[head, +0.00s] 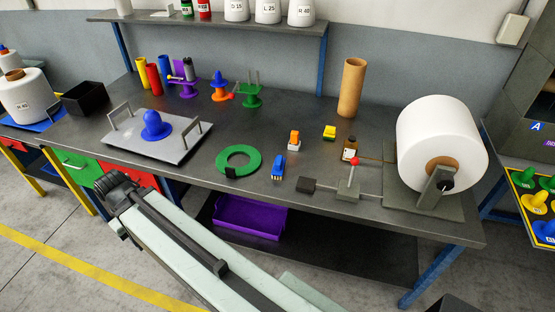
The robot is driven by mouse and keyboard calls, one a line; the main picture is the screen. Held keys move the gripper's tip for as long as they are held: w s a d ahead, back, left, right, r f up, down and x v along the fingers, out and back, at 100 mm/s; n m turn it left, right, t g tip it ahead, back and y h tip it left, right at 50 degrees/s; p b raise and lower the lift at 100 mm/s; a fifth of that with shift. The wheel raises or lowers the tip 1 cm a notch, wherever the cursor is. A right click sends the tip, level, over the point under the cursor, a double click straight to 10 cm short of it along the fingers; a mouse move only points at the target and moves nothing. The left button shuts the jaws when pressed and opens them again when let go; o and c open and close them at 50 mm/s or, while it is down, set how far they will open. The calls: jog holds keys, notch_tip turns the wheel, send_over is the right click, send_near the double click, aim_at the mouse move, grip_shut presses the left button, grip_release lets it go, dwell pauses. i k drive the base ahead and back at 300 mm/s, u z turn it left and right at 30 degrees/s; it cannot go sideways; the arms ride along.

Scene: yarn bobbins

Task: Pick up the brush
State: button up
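I cannot tell for sure which small object is the brush. A small blue object (278,167) with pale marks at its lower end lies near the front edge of the grey table, right of the green ring. A small orange object with a white lower part (294,140) stands just behind it. Either could be the brush. My arm reaches from the bottom of the head view up to the left, in front of the table, ending in a dark joint. I see no gripper fingertips, and nothing touches the small objects.
The grey table (330,195) also holds a green ring (239,159), a yellow block (329,132), a small bottle (350,149), a red-knobbed lever (354,163), a big white bobbin (435,135), a cardboard tube (351,88) and a plate with a blue knob (155,125). A purple bin (248,217) sits below.

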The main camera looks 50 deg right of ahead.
aim_at(279, 169)
jog(key=i, duration=0.85)
jog(key=z, duration=0.2)
jog(key=k, duration=0.85)
jog(key=u, duration=0.2)
jog(key=i, duration=0.85)
jog(key=z, duration=0.05)
